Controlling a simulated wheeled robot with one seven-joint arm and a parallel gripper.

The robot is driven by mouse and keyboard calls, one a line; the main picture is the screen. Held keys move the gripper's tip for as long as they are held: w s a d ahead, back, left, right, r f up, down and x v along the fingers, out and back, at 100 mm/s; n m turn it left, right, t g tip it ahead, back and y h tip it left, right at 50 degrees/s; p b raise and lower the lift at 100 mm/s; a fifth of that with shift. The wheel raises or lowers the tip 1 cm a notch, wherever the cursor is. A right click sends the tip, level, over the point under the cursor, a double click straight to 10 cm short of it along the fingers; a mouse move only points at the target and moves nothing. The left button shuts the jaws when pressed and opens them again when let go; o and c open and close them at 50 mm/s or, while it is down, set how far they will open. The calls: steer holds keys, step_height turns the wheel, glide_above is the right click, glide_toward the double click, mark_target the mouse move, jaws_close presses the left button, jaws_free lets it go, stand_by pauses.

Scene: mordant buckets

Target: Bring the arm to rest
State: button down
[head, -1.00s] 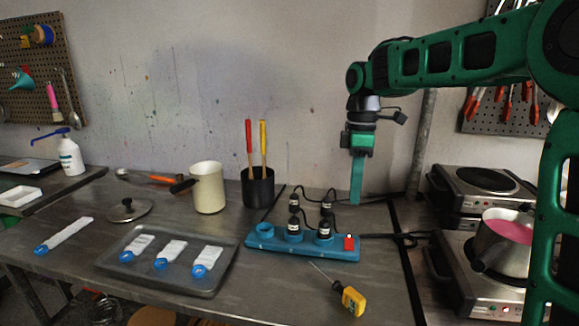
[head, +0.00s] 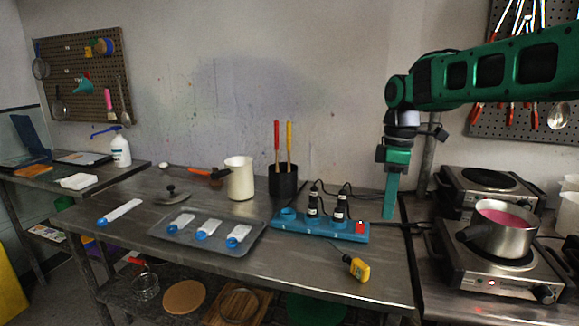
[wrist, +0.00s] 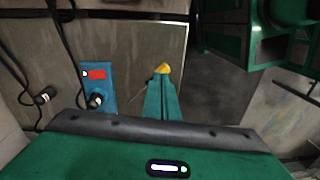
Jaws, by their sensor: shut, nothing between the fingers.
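My gripper (head: 390,205) hangs pointing down from my green arm, above the back right of the metal table in the head view. Its two teal fingers (wrist: 162,100) are closed together with nothing between them, and they also show in the wrist view. It is to the right of the blue rack (head: 330,229) with the red switch and apart from it. The tip of the yellow thermometer (wrist: 163,68) shows just beyond the fingertips in the wrist view.
The hot plate (head: 490,268) with a steel pot (head: 503,238) of pink liquid stands right of my gripper. A grey tray (head: 208,256) with white strips, a cream jug (head: 240,180) and a black holder (head: 284,180) are to the left. The thermometer (head: 356,267) lies at the table's front.

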steer(key=s+d+f+m+t, duration=0.3)
steer(key=s+f+m, duration=0.2)
steer(key=s+m, duration=0.2)
steer(key=s+d+f+m+t, duration=0.2)
steer(key=s+d+f+m, duration=0.1)
steer(key=s+f+m, duration=0.3)
steer(key=s+d+m+g, duration=0.2)
steer(key=s+d+m, duration=0.1)
steer(key=s+d, duration=0.3)
steer(key=s+d+m+g, duration=0.2)
steer(key=s+d+m, duration=0.2)
steer(key=s, duration=0.7)
steer(key=shift+s+d+f, duration=0.2)
steer(key=shift+s+d, duration=0.1)
steer(key=shift+d, duration=0.55)
